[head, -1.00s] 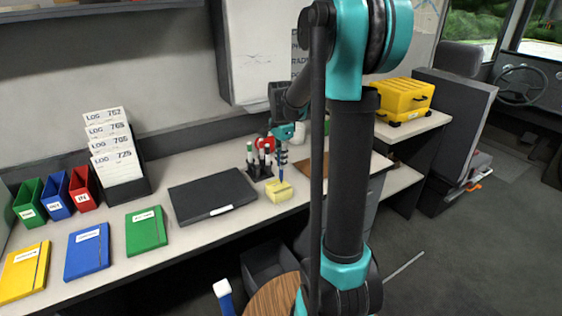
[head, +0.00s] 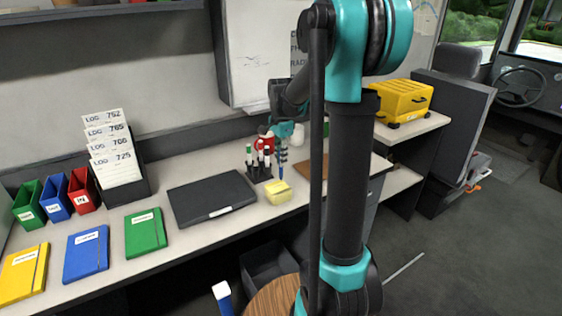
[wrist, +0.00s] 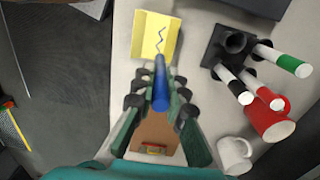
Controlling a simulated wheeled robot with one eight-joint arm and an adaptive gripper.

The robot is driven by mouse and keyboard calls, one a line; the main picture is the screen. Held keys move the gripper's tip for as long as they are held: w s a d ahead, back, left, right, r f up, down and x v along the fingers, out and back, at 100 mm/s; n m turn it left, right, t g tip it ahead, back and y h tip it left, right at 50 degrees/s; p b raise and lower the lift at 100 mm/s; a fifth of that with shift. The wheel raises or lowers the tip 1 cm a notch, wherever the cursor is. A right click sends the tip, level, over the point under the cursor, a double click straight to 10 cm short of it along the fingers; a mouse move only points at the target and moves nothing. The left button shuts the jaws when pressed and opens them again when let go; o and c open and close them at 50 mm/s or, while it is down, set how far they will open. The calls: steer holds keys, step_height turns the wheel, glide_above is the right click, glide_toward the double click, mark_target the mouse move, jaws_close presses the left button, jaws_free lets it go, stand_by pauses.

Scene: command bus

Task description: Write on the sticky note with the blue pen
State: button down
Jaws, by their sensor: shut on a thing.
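My gripper (wrist: 160,100) is shut on the blue pen (wrist: 160,85), which points down toward the yellow sticky note pad (wrist: 166,36). A dark zigzag line shows on the pad in the wrist view, and the pen tip lies close to the line's lower end. I cannot tell whether the tip touches the paper. In the head view the pad (head: 278,193) sits on the counter near its front edge, with the blue pen (head: 281,172) upright above it and my gripper (head: 282,157) just over that.
A black pen holder (wrist: 222,48) with several markers stands beside the pad. A red mug (wrist: 270,118) and a white mug (wrist: 234,152) are close by. A black closed folder or laptop (head: 212,198) lies left of the pad. A brown board (head: 312,167) lies to the right.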

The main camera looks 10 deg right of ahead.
steer(key=shift+r, duration=2.65)
